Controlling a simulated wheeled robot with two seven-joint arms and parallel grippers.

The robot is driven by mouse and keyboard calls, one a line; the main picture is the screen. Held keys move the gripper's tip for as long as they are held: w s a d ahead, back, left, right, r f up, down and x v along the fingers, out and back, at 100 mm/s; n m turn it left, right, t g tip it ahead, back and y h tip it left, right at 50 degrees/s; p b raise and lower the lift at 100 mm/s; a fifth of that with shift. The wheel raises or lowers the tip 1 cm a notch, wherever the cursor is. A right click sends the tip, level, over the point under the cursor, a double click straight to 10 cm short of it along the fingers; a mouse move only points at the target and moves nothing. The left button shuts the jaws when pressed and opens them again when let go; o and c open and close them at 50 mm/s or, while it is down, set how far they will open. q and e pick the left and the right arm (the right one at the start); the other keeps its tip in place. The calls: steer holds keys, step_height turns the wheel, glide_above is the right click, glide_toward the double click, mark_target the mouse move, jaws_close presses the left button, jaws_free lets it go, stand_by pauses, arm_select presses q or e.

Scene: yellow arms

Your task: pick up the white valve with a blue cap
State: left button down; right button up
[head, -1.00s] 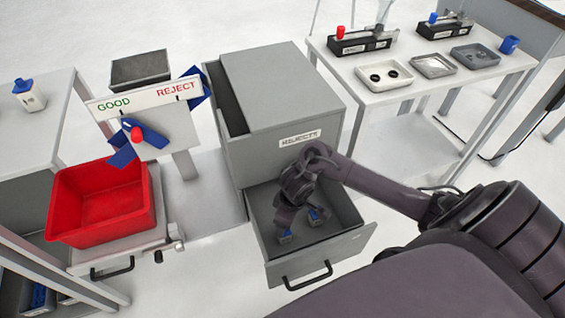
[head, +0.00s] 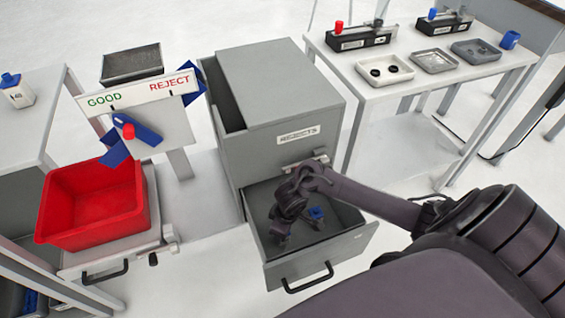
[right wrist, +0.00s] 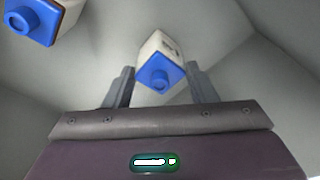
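A white valve with a blue cap (right wrist: 160,78) is in the open reject drawer (head: 350,245). In the right wrist view it lies between and just beyond the fingertips of my right gripper (right wrist: 162,85). The fingers are apart, with narrow gaps beside the valve, so they do not look closed on it. In the head view my right gripper (head: 283,238) reaches down into the drawer and mostly hides this valve. A second blue-capped valve (head: 316,213) lies to its right in the drawer; it also shows in the right wrist view (right wrist: 32,20). My left gripper is out of view.
Drawer walls enclose my right gripper. The grey cabinet (head: 275,95) stands behind it. A red bin (head: 95,205) is at left under the GOOD/REJECT sign (head: 140,92). Another blue-capped white valve (head: 17,92) stands on the left table. A table with trays (head: 385,68) is at back right.

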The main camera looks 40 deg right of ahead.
steer(key=c, duration=0.5)
